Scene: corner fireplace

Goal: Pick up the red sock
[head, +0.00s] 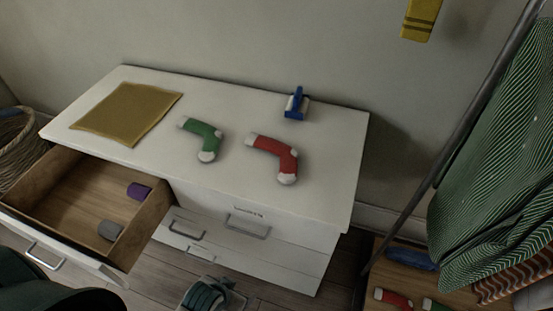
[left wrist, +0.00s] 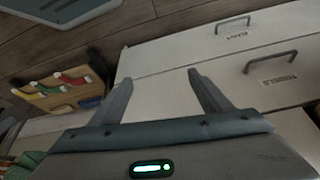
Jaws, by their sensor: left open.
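A red sock (head: 275,155) with white-grey toe and cuff lies bent on the white dresser top (head: 325,190), right of a green sock (head: 205,137). My left gripper (head: 212,288) is low in front of the dresser, below its top and apart from this sock. In the left wrist view, its two fingers (left wrist: 160,80) are spread, with nothing between them, before the drawer fronts. Another red sock (head: 393,299) lies on a low wooden surface at the bottom right. My right gripper is not in view.
The left drawer (head: 70,187) stands open with purple and grey rolled items. A dark pole (head: 455,140) and striped green cloth (head: 500,165) stand right. A wicker basket (head: 18,150) is left.

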